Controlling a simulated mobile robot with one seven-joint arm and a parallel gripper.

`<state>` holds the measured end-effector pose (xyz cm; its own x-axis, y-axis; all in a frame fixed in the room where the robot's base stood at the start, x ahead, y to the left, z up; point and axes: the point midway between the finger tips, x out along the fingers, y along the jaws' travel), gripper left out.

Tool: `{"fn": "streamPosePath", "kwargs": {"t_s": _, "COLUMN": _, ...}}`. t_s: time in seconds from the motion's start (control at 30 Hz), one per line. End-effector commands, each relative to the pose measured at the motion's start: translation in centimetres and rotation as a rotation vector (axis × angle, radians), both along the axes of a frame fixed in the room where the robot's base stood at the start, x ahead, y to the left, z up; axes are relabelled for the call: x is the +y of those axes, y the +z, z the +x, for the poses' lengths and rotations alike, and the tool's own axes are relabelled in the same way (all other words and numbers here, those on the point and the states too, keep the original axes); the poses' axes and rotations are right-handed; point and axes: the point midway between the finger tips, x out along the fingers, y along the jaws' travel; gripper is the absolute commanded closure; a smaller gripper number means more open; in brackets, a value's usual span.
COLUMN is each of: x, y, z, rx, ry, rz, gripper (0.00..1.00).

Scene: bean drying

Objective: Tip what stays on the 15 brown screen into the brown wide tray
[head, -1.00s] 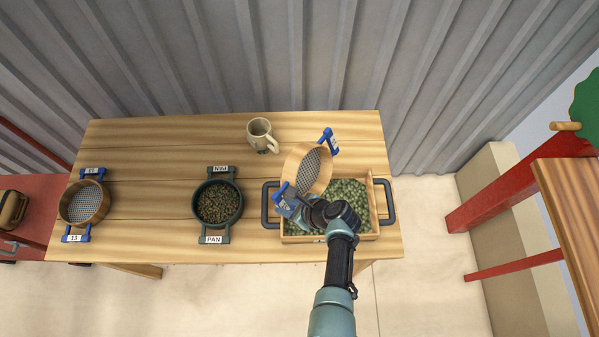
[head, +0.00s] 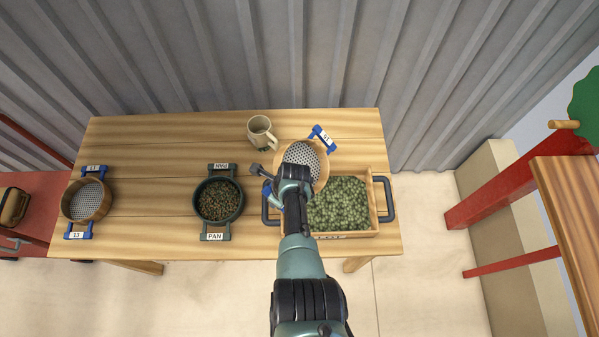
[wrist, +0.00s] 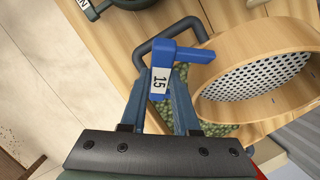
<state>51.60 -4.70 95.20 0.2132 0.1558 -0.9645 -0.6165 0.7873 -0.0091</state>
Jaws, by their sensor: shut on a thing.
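The 15 screen is a round wooden sieve with a perforated metal mesh (head: 302,153) and blue handles. My gripper (wrist: 160,85) is shut on its near blue handle, which carries a white label reading 15. In the head view my gripper (head: 272,180) and arm hide part of that handle. The screen is above the back left part of the wide wooden tray (head: 376,200). The mesh shows bare in both views, with no beans seen on it. The tray has dark handles and is full of green beans (head: 338,205).
A dark pan (head: 240,205) of brownish beans stands at the table's middle. Another wooden screen, labelled 13 (head: 104,203), sits at the left with an empty mesh. A beige mug (head: 260,130) stands behind. The table between the pan and that screen is clear.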

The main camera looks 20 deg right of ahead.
Motion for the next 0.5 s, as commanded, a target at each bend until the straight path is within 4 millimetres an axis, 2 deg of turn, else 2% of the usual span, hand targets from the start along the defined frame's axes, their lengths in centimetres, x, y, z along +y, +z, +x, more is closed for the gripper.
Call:
{"fn": "streamPosePath", "kwargs": {"t_s": 0.3, "x": 0.0, "y": 0.0, "z": 0.1, "rx": 0.014, "ry": -0.001, "rz": -0.015, "gripper": 1.0}}
{"fn": "streamPosePath", "kwargs": {"t_s": 0.5, "x": 0.4, "y": -1.2, "z": 0.7, "rx": 0.096, "ry": 0.003, "rz": -0.08, "gripper": 1.0}}
